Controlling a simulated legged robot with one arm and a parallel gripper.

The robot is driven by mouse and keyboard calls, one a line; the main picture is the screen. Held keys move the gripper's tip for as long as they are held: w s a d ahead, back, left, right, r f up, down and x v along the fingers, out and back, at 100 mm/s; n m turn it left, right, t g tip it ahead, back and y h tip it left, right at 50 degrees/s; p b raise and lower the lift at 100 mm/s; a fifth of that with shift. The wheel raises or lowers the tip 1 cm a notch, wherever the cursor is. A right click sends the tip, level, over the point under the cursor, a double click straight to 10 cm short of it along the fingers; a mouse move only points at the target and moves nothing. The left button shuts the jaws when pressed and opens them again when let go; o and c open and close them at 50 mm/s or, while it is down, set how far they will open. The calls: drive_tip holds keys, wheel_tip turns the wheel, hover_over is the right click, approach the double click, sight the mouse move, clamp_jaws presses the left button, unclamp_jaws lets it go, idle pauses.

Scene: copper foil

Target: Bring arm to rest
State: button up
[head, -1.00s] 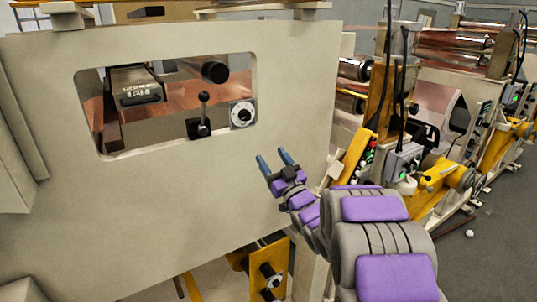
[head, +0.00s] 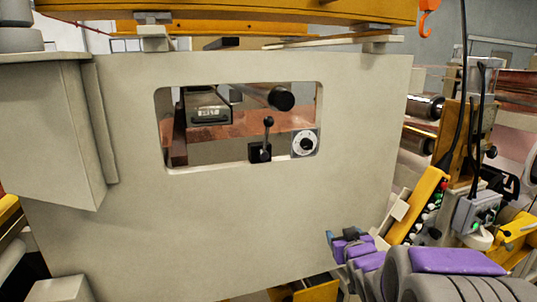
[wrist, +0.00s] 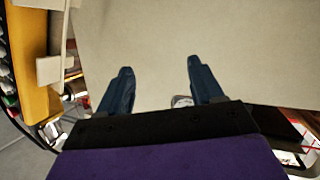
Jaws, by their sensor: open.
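My gripper (wrist: 158,82) is open and empty in the wrist view, its two blue fingers apart in front of the pale machine panel. In the head view my gripper (head: 331,238) is small and low, right of centre, in front of the panel's lower right part. My purple and grey arm reaches in from the bottom right corner. I cannot tell how far the fingertips are from the panel.
The large beige machine panel (head: 250,220) fills the middle. Its window holds a black lever (head: 267,135) and a round dial (head: 304,143). A yellow control box with buttons (head: 420,205) and a grey switch box (head: 476,212) stand close to my arm on the right.

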drive_tip(key=s+a+f+g+b, duration=0.2)
drive_tip(key=s+f+g, duration=0.3)
drive_tip(key=s, duration=1)
drive_tip(key=s+a+f+m+g+b, duration=0.1)
drive_tip(key=s+f+g, duration=0.4)
drive_tip(key=s, duration=1)
drive_tip(key=s+a+f+g+b, duration=0.4)
drive_tip(key=s+f+g, duration=0.1)
drive_tip(key=s, duration=1)
drive_tip(key=shift+s+m+g+b, duration=0.2)
drive_tip(key=shift+m+g+b, duration=0.2)
drive_tip(key=shift+g, duration=0.3)
drive_tip(key=shift+f, duration=0.1)
drive_tip(key=shift+c, duration=0.2)
